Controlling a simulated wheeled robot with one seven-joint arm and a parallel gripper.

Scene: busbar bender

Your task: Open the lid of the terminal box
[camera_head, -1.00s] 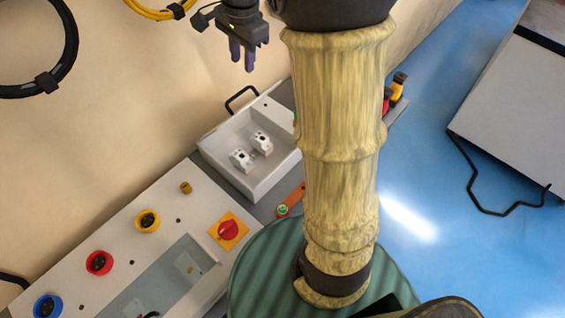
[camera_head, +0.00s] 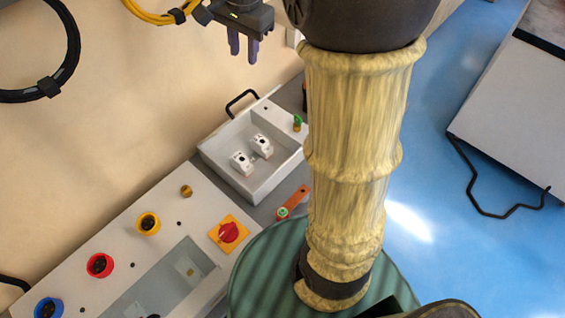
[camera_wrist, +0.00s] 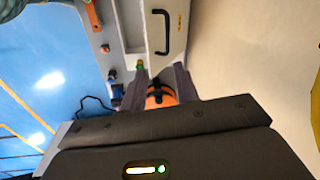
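A grey box (camera_head: 222,165) with raised walls, a black handle (camera_head: 242,98) and two white blocks (camera_head: 251,153) inside stands by the wall. Its top looks open from here. A grey panel (camera_head: 122,240) with yellow, red and blue round terminals and a clear window (camera_head: 172,282) lies lower left; I cannot tell which is the terminal box. My gripper (camera_head: 243,46) hangs above the grey box, apart from it. Its fingers are apart and empty. In the wrist view, my gripper (camera_wrist: 162,83) points towards the black handle (camera_wrist: 161,33) and box edge.
A red knob on a yellow plate (camera_head: 228,233) and an orange strip (camera_head: 294,202) lie near the panel. Black (camera_head: 70,60) and yellow (camera_head: 160,14) cable loops hang on the wall. An orange cylinder (camera_wrist: 161,97) shows beyond my fingers. Blue floor (camera_head: 455,250) is open at right.

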